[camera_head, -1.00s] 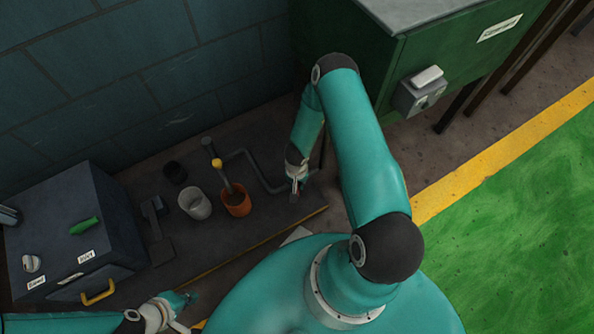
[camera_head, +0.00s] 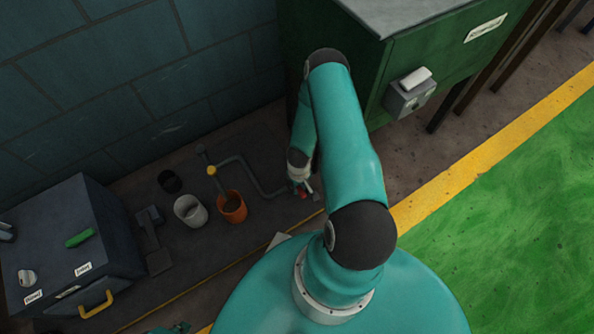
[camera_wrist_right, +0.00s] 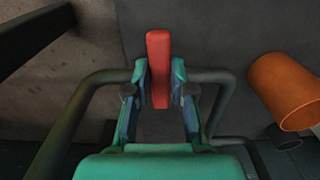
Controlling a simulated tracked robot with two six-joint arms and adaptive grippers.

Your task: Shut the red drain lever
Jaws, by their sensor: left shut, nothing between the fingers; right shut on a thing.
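The red drain lever (camera_wrist_right: 158,68) stands between the fingers of my right gripper (camera_wrist_right: 159,85) in the right wrist view, its top end past the fingertips. The fingers are shut on it from both sides. In the head view my right gripper (camera_head: 303,187) is low by the grey pipe, with a small bit of red lever (camera_head: 302,194) at its tips; the rest is hidden. My left gripper (camera_head: 180,328) shows only as fingertips at the bottom edge, away from the lever, shut and empty.
A grey pipe (camera_head: 262,184) bends along the dark bench beside my right gripper. An orange cup (camera_head: 233,207) and a white cup (camera_head: 190,211) stand left of it. A dark box (camera_head: 65,240) is at the left. A green cabinet (camera_head: 440,65) stands behind my right arm.

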